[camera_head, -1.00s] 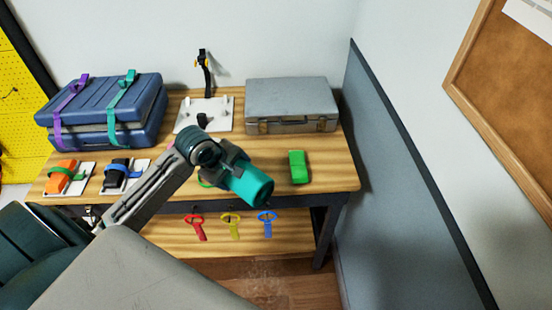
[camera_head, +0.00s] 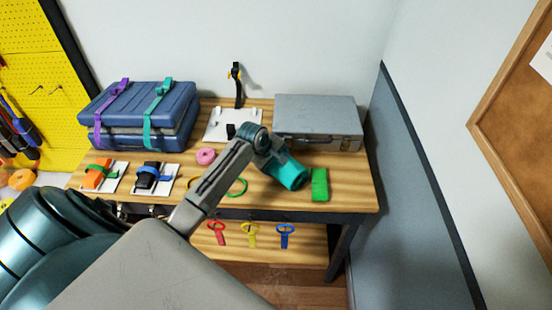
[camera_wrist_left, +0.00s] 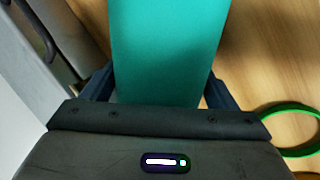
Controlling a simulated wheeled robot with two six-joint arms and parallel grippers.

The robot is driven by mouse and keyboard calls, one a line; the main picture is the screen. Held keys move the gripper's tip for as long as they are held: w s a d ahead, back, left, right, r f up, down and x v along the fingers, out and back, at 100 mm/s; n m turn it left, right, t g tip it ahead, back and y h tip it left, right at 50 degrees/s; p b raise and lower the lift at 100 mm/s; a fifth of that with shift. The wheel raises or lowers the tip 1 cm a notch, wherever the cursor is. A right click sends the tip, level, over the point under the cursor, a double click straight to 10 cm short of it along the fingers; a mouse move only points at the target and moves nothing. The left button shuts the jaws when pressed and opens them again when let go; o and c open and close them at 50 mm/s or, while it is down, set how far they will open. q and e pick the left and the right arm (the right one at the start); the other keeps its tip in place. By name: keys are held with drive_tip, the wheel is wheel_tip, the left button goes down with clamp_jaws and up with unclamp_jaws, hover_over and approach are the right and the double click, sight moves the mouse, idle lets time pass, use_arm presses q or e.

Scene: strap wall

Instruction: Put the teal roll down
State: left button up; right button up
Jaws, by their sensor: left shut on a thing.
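The teal roll (camera_head: 287,172) is in my left gripper (camera_head: 272,158), over the right part of the wooden table (camera_head: 340,162). In the left wrist view the roll (camera_wrist_left: 165,50) fills the space between the two fingers, with wood grain beyond it. I cannot tell whether the roll touches the table. A green block (camera_head: 319,185) lies just to the right of the roll. My right gripper is not in view.
A grey case (camera_head: 318,118) stands behind the roll. A green ring (camera_head: 237,187) and a pink roll (camera_head: 205,156) lie to the left. A blue case (camera_head: 135,110) with straps is at the back left.

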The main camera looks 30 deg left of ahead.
use_arm(q)
drive_tip(key=shift+f, duration=0.2)
drive_tip(key=o, duration=0.8)
drive_tip(key=shift+s+a+r, duration=0.1)
drive_tip(key=shift+s+r, duration=0.05)
drive_tip(key=shift+r, duration=0.3)
drive_tip(key=b+v, duration=0.2)
drive_tip(key=v, duration=0.9)
drive_tip(key=shift+s+r, duration=0.1)
